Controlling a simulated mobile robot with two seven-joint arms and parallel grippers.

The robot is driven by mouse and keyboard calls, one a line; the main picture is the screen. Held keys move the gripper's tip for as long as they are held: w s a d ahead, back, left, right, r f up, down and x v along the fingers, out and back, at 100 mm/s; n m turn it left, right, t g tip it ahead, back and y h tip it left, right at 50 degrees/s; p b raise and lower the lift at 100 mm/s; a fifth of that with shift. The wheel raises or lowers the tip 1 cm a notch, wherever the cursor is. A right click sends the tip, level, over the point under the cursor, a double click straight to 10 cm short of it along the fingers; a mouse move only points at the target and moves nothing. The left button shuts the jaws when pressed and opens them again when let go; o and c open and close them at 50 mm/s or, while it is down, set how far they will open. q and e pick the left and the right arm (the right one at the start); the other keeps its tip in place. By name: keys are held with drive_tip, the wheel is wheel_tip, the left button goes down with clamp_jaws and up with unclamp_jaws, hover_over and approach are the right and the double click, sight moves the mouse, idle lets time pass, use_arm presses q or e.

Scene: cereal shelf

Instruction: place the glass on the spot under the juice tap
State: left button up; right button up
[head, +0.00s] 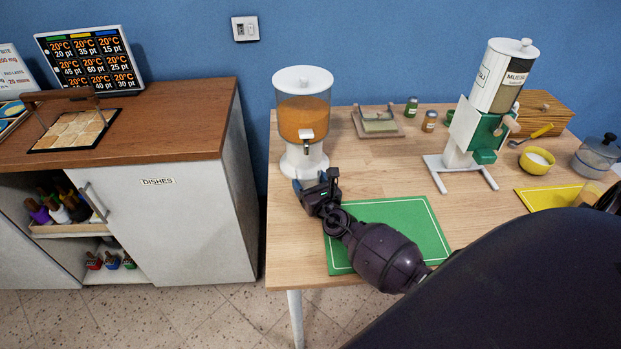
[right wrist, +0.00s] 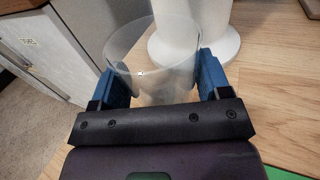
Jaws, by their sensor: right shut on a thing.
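The juice dispenser (head: 303,118), with a white lid, orange juice and a tap (head: 306,134) at its front, stands at the left of the wooden table. My right gripper (head: 315,184) is low in front of its base. In the right wrist view my right gripper (right wrist: 155,85) is shut on a clear glass (right wrist: 152,55), one blue finger on each side. The glass is beside the white dispenser base (right wrist: 195,40). I cannot tell whether it touches the base or the table. The glass is hard to make out in the head view. My left gripper is not in view.
A green mat (head: 415,222) lies under my right arm. A muesli dispenser (head: 487,105), a yellow bowl (head: 537,160) and small jars (head: 429,121) stand to the right. A cabinet (head: 190,215) is left of the table, across a gap.

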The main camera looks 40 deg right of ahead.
drive_tip(key=shift+a+r, duration=0.1)
drive_tip(key=shift+a, duration=0.1)
drive_tip(key=shift+f, duration=0.2)
drive_tip(key=o, duration=0.9)
drive_tip(key=shift+o, duration=0.5)
drive_tip(key=shift+r, duration=0.1)
drive_tip(key=shift+w+r, duration=0.1)
drive_tip(key=shift+r, duration=0.15)
drive_tip(key=s, duration=0.4)
drive_tip(key=s+a, duration=0.1)
drive_tip(key=s, duration=0.7)
drive_tip(key=shift+a+f, duration=0.15)
drive_tip(key=shift+a, duration=0.25)
drive_tip(key=shift+s, duration=0.1)
